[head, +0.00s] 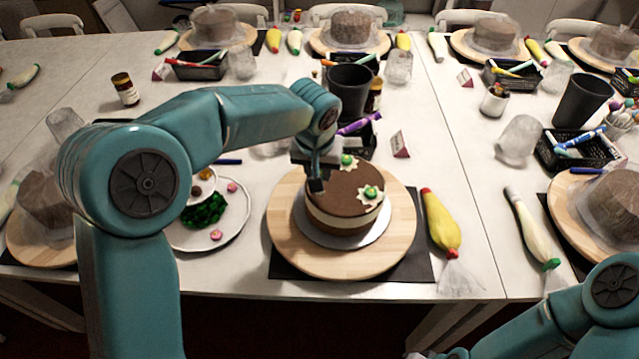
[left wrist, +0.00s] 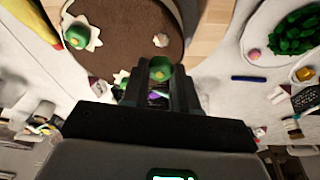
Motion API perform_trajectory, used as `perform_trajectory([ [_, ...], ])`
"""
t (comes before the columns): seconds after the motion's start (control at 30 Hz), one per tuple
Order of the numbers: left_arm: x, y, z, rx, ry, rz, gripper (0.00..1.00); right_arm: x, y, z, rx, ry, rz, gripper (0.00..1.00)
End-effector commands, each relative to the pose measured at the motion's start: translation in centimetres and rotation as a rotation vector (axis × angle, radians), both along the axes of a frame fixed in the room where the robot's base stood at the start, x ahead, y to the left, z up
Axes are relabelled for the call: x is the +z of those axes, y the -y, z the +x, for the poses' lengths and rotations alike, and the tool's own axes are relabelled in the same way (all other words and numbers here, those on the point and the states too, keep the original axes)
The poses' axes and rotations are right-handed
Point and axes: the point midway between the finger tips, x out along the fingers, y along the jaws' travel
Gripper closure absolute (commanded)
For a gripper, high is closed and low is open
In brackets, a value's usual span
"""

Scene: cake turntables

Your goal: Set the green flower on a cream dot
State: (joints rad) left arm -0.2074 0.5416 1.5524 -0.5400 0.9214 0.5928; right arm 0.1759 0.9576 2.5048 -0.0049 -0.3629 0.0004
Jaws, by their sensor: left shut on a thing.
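The round brown cake (head: 345,185) sits on a wooden turntable (head: 290,240). My left gripper (head: 318,184) is over the cake's left part. In the left wrist view my left gripper (left wrist: 160,85) is shut on a green flower (left wrist: 160,68); the head view hides it. A small bare cream dot (left wrist: 160,40) shows on the cake just past the held flower. A green flower sits on a cream dot at the cake's right (head: 371,193), also in the left wrist view (left wrist: 77,37). Another flower on cream sits at the back (head: 347,160). My right gripper is out of view.
A white plate (head: 240,222) with green leaves and pink pieces is left of the turntable. A yellow piping bag (head: 441,222) lies to the right. A black cup (head: 350,92) and a small sign (head: 400,145) stand behind.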

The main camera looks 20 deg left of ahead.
Motion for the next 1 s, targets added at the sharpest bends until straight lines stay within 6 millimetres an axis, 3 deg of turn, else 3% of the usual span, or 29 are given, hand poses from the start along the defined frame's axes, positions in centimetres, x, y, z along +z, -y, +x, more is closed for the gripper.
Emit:
perform_trajectory([
  [0.33,-4.5,0.1,0.0,-0.001,-0.001,0.0,0.99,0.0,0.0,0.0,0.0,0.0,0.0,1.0],
  [0.73,-5.1,0.1,0.0,0.0,0.001,-0.001,0.98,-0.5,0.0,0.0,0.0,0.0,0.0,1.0],
  [0.77,-4.9,0.1,0.0,0.0,0.001,-0.001,0.64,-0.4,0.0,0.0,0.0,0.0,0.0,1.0],
  [0.8,-4.9,0.1,0.0,0.0,0.001,-0.001,0.51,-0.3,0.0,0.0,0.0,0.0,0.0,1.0],
  [0.83,-4.9,0.1,0.0,0.0,0.001,-0.001,0.46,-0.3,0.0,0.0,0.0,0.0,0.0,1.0],
  [1.0,-4.9,0.1,0.0,0.0,0.001,-0.001,0.46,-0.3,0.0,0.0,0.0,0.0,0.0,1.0],
])
